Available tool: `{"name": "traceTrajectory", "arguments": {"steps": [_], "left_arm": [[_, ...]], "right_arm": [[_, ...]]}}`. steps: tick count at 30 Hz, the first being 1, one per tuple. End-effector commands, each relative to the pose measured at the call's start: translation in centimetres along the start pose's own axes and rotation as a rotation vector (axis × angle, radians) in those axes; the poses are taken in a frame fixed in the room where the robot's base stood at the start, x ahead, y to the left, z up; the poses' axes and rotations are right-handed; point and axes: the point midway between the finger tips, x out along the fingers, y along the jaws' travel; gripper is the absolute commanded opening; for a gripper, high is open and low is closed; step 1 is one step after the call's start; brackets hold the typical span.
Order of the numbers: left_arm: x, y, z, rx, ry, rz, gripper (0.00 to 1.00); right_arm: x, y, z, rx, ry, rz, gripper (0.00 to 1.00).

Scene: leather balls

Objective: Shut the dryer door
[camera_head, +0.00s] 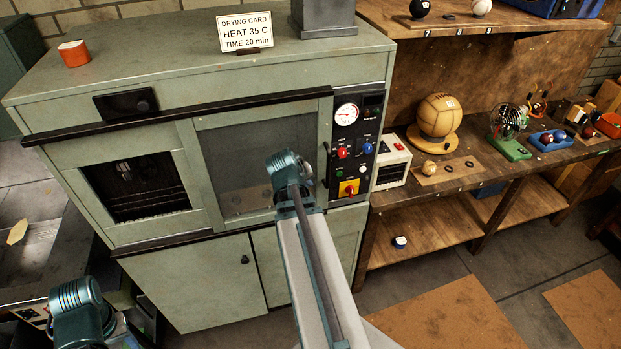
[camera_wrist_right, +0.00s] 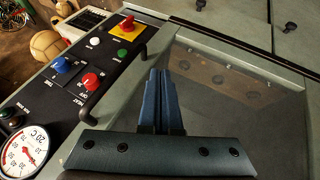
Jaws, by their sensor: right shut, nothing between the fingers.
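The dryer (camera_head: 240,64) is a grey-green cabinet with two window panels. The left window (camera_head: 135,187) shows a dark inside with rack bars. The right glass panel (camera_head: 228,160) has a black handle (camera_head: 327,165) at its right edge, beside the controls. In the right wrist view the glass (camera_wrist_right: 235,85) and handle (camera_wrist_right: 104,100) are close. My right gripper (camera_wrist_right: 160,75) is shut and empty, in front of the glass, beside the handle; I cannot tell if it touches. In the head view its wrist (camera_head: 288,168) hides its fingers. My left gripper (camera_head: 78,298) is low at left, fingers unclear.
The control panel (camera_head: 355,150) with gauge and knobs stands right of the glass. A wooden bench (camera_head: 490,175) with a leather ball (camera_head: 438,113) and tools is further right. A card (camera_head: 245,32) and red tin (camera_head: 73,53) are on top.

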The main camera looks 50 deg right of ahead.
Motion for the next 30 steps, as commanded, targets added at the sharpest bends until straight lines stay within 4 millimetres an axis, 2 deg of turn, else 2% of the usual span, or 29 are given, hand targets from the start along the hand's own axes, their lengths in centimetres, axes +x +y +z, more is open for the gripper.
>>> {"name": "traceTrajectory", "arguments": {"steps": [1,3,10,26,29,30], "left_arm": [[-1.4,-0.1,0.1,0.0,0.0,0.0,0.5],[-2.2,-0.2,0.1,0.0,-0.001,0.0,0.5],[-3.9,-0.4,0.2,0.003,-0.002,0.0,0.5],[-4.2,-0.4,0.3,0.003,-0.002,0.0,0.5],[-3.6,-0.4,0.2,0.004,-0.002,0.0,0.5],[-3.2,-0.3,0.2,0.004,-0.002,0.0,0.5]], "right_arm": [[-1.5,0.2,-0.1,-0.002,0.001,-0.001,0.0],[-2.6,0.2,-0.2,-0.002,0.002,-0.001,0.0],[-4.8,0.1,-0.1,-0.001,0.001,-0.001,0.0],[-5.3,-0.1,0.0,0.0,0.001,-0.001,0.0],[-5.1,-1.2,0.1,-0.012,-0.001,-0.014,0.0],[-5.1,-2.4,0.3,-0.025,-0.003,-0.027,0.0]]}}
